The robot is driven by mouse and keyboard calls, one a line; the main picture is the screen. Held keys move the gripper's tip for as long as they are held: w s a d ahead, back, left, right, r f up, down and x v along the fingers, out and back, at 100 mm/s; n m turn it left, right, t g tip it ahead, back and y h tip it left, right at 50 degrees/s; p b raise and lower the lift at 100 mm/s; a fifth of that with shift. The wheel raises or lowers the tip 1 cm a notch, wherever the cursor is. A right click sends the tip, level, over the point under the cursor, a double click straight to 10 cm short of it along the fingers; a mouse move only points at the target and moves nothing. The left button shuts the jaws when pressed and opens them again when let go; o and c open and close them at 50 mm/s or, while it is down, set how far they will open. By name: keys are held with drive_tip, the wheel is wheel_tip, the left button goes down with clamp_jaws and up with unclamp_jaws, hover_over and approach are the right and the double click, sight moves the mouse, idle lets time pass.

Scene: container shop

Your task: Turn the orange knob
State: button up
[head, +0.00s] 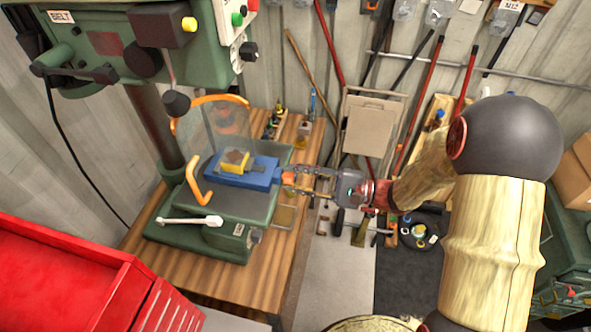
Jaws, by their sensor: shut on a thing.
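The orange knob (288,175) is at the right end of the blue vise (262,178) on the green drill press table. My gripper (291,179) reaches in from the right, and its two fingers are around the knob, shut on it. The fingers partly hide the knob, so its exact angle cannot be told. The vise holds a yellow block (234,166) with a brown top.
The green drill press (170,40) stands over the vise, with a clear guard (225,125) edged in orange. A white-handled lever (190,221) is at the front. A red cabinet (75,275) is at lower left. A wooden bench (220,280) carries the press. Tools line the back wall.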

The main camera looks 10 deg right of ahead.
drive_tip(key=m+p, duration=0.5)
drive_tip(key=shift+r, duration=0.15)
drive_tip(key=shift+m+p, duration=1.3)
drive_tip(key=shift+m, duration=0.1)
drive_tip(key=shift+f, duration=0.2)
drive_tip(key=o, duration=1.2)
drive_tip(key=shift+c, duration=0.2)
drive_tip(key=v, duration=1.2)
